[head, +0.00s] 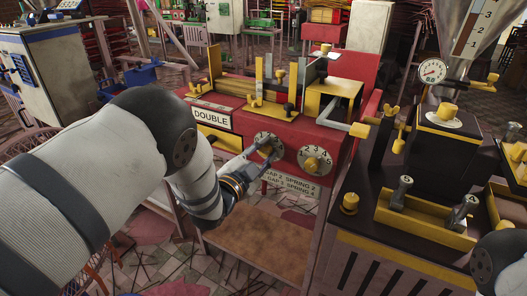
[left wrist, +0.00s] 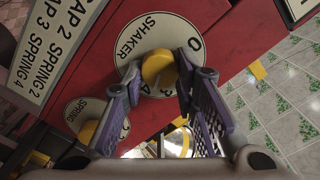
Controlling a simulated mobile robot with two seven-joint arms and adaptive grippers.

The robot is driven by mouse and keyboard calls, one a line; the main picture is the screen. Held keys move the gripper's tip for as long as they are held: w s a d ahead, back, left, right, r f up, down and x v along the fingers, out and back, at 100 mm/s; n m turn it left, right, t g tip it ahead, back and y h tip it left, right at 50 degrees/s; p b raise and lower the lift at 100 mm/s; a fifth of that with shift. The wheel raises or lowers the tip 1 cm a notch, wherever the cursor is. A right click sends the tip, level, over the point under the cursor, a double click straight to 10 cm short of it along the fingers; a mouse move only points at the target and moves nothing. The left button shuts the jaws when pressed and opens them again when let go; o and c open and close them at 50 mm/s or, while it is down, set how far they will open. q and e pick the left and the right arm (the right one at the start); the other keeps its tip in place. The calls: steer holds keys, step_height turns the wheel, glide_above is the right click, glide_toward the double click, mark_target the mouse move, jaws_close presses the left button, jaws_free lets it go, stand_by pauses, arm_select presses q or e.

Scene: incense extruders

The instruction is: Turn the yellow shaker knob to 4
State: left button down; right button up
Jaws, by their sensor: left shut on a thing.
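The yellow shaker knob (left wrist: 158,67) sits on a round white dial (left wrist: 132,30) marked SHAKER in the left wrist view. A 0 shows at the dial's right and part of a 4 below the knob. My left gripper (left wrist: 161,84) has its two purple-padded fingers on either side of the knob, shut on it. In the head view my left gripper (head: 262,158) reaches the left dial (head: 267,138) on the red machine and covers part of it. Which number the knob points at I cannot tell. My right gripper is not in view.
The spring knob (head: 313,163) on its own white dial is close to the right of the shaker dial. A dark machine (head: 395,215) with yellow parts stands at the right. A brown board (head: 262,247) lies below the dials.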

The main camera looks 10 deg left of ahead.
arm_select(q)
steer(key=shift+f+m, duration=0.1)
steer(key=shift+m, duration=0.5)
steer(key=c, duration=1.3)
jaws_free()
steer(key=v, duration=1.2)
